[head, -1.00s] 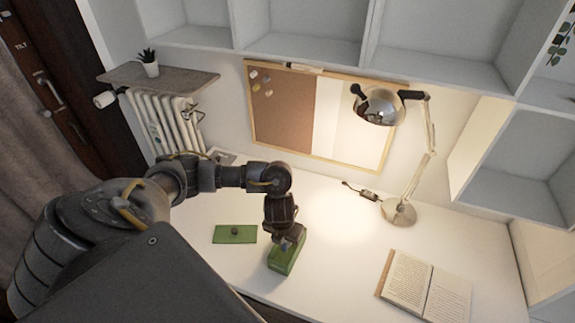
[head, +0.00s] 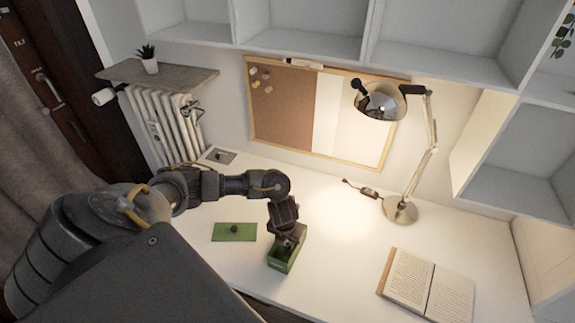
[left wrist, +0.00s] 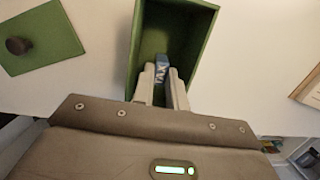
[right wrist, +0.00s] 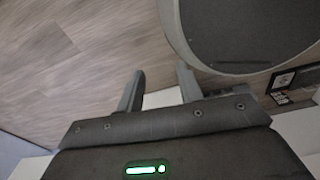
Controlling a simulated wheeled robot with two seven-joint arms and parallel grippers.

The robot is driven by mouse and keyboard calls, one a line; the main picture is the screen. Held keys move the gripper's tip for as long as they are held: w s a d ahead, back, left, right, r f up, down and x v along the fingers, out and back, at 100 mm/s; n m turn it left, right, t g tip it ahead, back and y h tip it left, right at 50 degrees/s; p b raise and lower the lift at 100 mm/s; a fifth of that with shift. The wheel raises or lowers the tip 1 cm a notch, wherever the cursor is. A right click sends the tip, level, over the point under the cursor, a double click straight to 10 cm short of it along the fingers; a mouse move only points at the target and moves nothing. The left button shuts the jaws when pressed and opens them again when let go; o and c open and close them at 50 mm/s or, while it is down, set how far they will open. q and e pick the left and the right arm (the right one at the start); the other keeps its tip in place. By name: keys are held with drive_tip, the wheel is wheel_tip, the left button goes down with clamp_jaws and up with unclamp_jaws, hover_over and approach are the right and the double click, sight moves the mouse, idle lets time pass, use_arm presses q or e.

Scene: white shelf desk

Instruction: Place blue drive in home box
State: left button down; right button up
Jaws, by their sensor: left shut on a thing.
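The open green box (head: 280,267) stands on the desk near its front edge. Its lid (head: 234,232), a flat green plate with a dark knob, lies on the desk to its left. My left gripper (head: 287,244) is at the box opening, pointing down. In the left wrist view the fingers (left wrist: 163,80) are shut on the small blue drive (left wrist: 161,66), which shows over the inside of the box (left wrist: 206,28). I cannot tell whether the drive touches the box floor. My right gripper (right wrist: 159,88) is open and empty, over the floor, away from the desk.
An open book (head: 425,287) lies on the desk at right. A desk lamp (head: 400,210) stands behind it, and a small dark object (head: 368,192) with a cord lies beside the lamp. The desk between box and book is clear.

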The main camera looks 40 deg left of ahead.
use_arm(q)
drive_tip(key=shift+f, duration=0.2)
drive_tip(key=c, duration=1.4)
unclamp_jaws()
wheel_tip(320, 180, up, 12)
drive_tip(key=s+p, duration=0.1)
drive_tip(key=p, duration=0.2)
drive_tip(key=shift+s+d+r, duration=0.15)
drive_tip(key=shift+s+d, duration=0.05)
drive_tip(key=shift+s, duration=0.15)
